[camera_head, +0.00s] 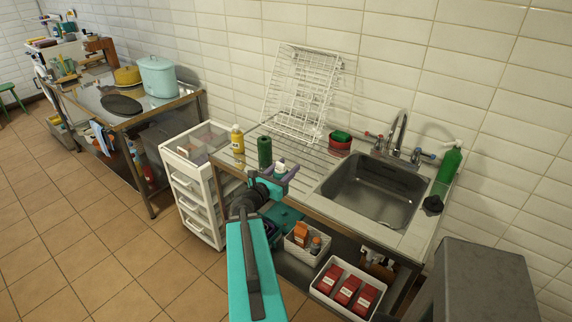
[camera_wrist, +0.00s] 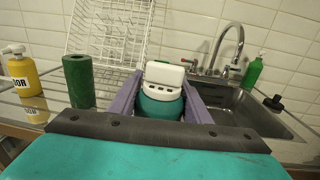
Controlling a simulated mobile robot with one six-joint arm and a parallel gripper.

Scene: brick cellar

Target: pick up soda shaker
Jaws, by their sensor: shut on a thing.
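The soda shaker (camera_wrist: 163,76) has a white top with dark holes and a teal-green body. It is upright between the two purple fingers of my gripper (camera_wrist: 161,92) in the wrist view, and the fingers are shut on it. The lower part of its body is hidden behind my wrist. In the head view its white top (camera_head: 280,168) shows between the fingers of my gripper (camera_head: 278,174), by the front edge of the draining board. I cannot tell whether its base touches the board.
A dark green cylinder (camera_head: 264,152) and a yellow bottle (camera_head: 237,139) stand to the left on the draining board (camera_head: 305,160). A white dish rack (camera_head: 300,95) leans on the wall behind. The sink (camera_head: 372,190) is to the right, with a green bottle (camera_head: 449,163) beyond.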

